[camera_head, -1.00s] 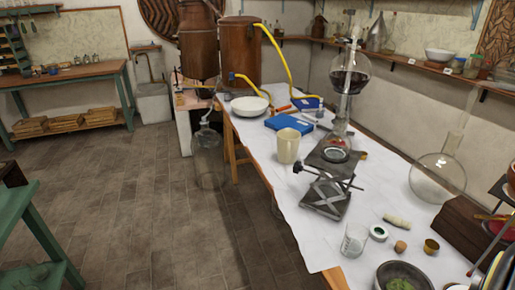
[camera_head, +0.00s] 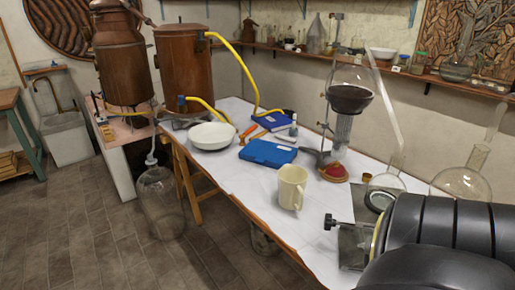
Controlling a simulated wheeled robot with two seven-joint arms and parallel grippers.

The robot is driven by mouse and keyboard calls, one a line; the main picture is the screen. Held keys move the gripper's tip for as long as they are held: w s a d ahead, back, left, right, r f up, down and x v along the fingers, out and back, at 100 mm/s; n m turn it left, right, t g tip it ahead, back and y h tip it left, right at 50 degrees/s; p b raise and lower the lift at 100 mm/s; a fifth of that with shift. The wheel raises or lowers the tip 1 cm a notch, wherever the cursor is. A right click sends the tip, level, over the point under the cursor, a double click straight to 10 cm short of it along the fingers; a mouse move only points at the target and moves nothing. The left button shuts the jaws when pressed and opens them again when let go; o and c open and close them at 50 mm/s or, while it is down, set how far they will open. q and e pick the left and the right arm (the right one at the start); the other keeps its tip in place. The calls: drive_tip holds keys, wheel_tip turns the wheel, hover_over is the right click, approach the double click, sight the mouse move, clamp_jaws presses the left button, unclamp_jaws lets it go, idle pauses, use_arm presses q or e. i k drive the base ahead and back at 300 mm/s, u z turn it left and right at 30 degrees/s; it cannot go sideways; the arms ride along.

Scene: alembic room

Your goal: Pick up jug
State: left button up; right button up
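The cream jug (camera_head: 292,187) stands upright on the white-covered table (camera_head: 225,174), near its front edge. No gripper fingers of either hand show. Nothing is touching the jug.
A blue case (camera_head: 268,153) and a white bowl (camera_head: 212,136) lie behind the jug. A glass apparatus with dark liquid (camera_head: 350,98) stands behind right. The lab jack (camera_head: 352,240) is partly hidden by my arm. A large glass bottle (camera_head: 160,203) stands on the floor left.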

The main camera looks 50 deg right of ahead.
sight(292, 179)
drive_tip(key=i, duration=1.3)
drive_tip(key=z, duration=3.9)
